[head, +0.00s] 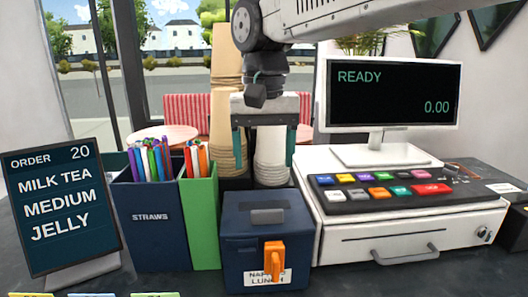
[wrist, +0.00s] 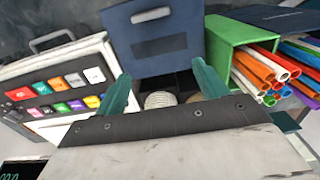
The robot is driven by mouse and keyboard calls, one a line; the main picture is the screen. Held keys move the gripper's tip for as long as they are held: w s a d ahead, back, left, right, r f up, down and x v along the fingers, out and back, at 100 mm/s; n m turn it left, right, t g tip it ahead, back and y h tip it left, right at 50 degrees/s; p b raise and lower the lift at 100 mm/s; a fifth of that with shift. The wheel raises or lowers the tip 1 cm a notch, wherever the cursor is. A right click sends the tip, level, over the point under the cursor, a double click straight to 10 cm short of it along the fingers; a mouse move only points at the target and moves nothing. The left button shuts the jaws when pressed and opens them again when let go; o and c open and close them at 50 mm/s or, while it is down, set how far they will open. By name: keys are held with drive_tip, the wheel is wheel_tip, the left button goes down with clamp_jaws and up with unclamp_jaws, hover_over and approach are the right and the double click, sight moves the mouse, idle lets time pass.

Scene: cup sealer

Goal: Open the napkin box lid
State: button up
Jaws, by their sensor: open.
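The napkin box (head: 235,260) is a dark blue box at the front centre of the counter in the head view. An orange piece sits on the front face and partly covers the label. My gripper (head: 264,165) is open and empty, pointing down, above and behind the box. Its teal fingers (wrist: 161,78) touch nothing that I can see.
A blue straw box (head: 150,220) and a green straw holder (head: 205,225) stand close on the left. A white cash register (head: 340,235) stands close on the right. Cup stacks (head: 271,150) stand behind the box. An order sign (head: 60,210) is far left.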

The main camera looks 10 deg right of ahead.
clamp_jaws()
idle(1.0)
drive_tip(key=shift+o, duration=0.6)
unclamp_jaws()
drive_tip(key=shift+r, duration=0.1)
wheel_tip(320, 180, up, 8)
drive_tip(key=shift+f, duration=0.2)
